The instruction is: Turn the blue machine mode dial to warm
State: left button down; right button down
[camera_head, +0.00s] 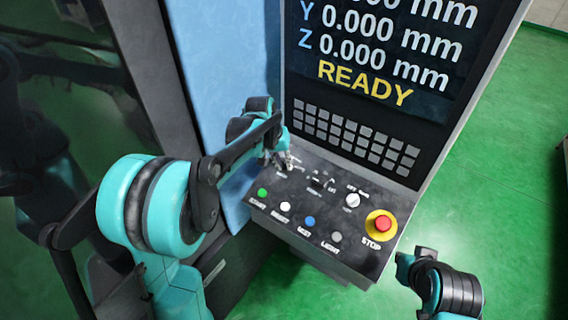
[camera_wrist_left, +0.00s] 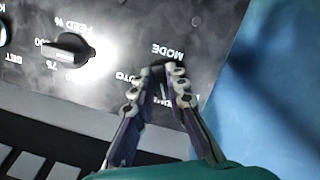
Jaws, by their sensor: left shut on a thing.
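The mode dial sits at the upper left of the sloped control panel (camera_head: 268,204) of the machine. My left gripper (camera_head: 284,163) reaches down to it in the head view and covers most of it. In the left wrist view the gripper (camera_wrist_left: 168,84) has its two fingers closed around a small dark knob, the mode dial (camera_wrist_left: 158,70), just beside the upside-down MODE label. The fingers hide much of the dial, so its pointer and setting cannot be read. Part of my right arm shows at the lower right, away from the panel; its gripper is not clearly visible.
The feed dial (camera_head: 317,183) stands close to the mode dial, with a light round knob (camera_head: 352,200) beyond. Several buttons line the front edge, and a red stop button (camera_head: 380,223) sits at the right. The keypad (camera_head: 355,138) and screen (camera_head: 380,50) rise behind.

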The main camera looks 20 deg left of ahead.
pick_arm(q)
jog(key=m+y, duration=0.1)
jog(key=m, duration=0.4)
jog(key=shift+a, duration=0.1)
jog(key=shift+a+m+y+b, duration=0.1)
jog(key=shift+m+y+b, duration=0.3)
jog(key=shift+m, duration=1.8)
jog(key=c, duration=1.5)
grip_release()
jog(key=shift+c, duration=0.2)
jog(key=v, duration=1.2)
jog(key=shift+s, duration=0.2)
